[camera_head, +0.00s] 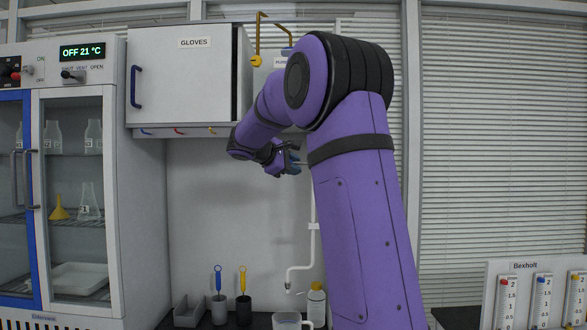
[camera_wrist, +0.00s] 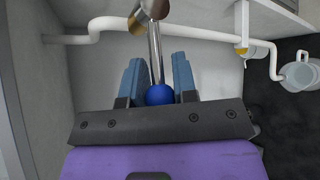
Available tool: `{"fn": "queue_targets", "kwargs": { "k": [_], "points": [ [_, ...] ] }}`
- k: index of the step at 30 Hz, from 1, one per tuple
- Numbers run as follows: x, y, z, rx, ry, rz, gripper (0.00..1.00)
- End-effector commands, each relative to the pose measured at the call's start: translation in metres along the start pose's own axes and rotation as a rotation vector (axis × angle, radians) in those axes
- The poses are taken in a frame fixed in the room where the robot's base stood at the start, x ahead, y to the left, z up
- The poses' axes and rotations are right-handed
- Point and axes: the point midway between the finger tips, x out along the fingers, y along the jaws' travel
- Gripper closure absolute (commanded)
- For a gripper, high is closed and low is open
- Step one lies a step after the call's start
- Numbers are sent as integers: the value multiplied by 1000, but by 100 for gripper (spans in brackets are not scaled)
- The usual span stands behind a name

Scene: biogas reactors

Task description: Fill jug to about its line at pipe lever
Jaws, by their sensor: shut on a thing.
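My gripper (camera_wrist: 159,85) is shut on the steel lever (camera_wrist: 155,52), its blue fingers on either side near the blue ball knob (camera_wrist: 160,95). In the head view my gripper (camera_head: 291,160) is small and partly hidden by my arm. The white pipe (camera_wrist: 200,28) runs behind the lever; in the head view the pipe (camera_head: 313,240) drops to a bent spout (camera_head: 289,280). The clear jug (camera_head: 287,321) stands on the counter below the spout, cut off by the frame edge. The jug (camera_wrist: 302,75) also shows at the right of the wrist view. Its line and any water are too small to tell.
A wall cabinet marked GLOVES (camera_head: 185,75) hangs left of my arm. A bottle (camera_head: 316,304) stands beside the jug. Two holders with blue and yellow handled tools (camera_head: 243,308) and a grey bin (camera_head: 189,311) stand left. A glass-door cabinet (camera_head: 75,190) is far left.

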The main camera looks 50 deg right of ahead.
Motion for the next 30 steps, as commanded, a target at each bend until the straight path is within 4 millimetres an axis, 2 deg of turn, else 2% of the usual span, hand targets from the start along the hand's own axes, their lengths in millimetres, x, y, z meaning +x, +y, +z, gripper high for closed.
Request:
{"fn": "queue_targets", "kwargs": {
  "k": [5,6,8,9,20,23,30],
  "points": [
    [-1,1,0,1,1,3,100],
    [-1,1,0,1,1,3,64],
    [-1,1,0,1,1,3,51],
    [-1,1,0,1,1,3,48],
    [-6,1,0,0,1,3,48],
    [-19,1,0,0,3,4,48],
    [-64,1,-1,0,4,4,48]
  ]
}}
